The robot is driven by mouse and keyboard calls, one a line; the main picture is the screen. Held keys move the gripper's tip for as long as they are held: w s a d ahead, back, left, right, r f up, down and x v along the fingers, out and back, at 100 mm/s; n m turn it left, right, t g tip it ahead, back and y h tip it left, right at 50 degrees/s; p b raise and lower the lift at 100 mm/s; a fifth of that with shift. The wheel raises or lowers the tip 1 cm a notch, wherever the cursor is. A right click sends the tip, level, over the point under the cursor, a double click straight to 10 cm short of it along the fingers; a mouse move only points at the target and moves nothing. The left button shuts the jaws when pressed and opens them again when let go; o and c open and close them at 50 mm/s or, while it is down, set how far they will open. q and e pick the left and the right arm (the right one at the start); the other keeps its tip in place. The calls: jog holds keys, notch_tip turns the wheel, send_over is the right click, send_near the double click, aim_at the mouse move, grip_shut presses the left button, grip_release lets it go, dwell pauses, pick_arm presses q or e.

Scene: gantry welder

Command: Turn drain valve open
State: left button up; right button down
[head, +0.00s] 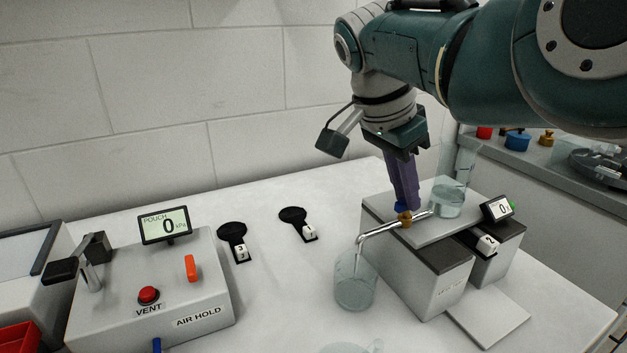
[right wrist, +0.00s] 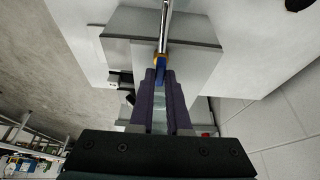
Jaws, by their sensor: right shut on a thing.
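The drain valve (head: 404,218) is a small brass fitting with a blue handle on a bent metal spout (head: 380,231). In the head view it sits at the top of the grey stand. My right gripper (head: 402,205) comes down from above with purple fingers shut on the blue handle. The right wrist view shows the blue handle (right wrist: 160,74) between the fingertips, below the brass part (right wrist: 160,59). A clear cylinder with liquid (head: 449,203) stands behind the valve. A glass beaker (head: 355,285) stands under the spout's end. My left gripper is out of view.
A grey box (head: 205,285) marked AIR HOLD with a POUCH display (head: 165,225) stands at left. Black holders marked 3 (head: 232,232) and 1 (head: 293,216) lie on the white bench. Bench between is clear.

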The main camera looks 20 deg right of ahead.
dwell(0.5)
jog(key=c, duration=0.9)
grip_release()
jog(key=p+v, duration=0.1)
jog(key=v, duration=0.9)
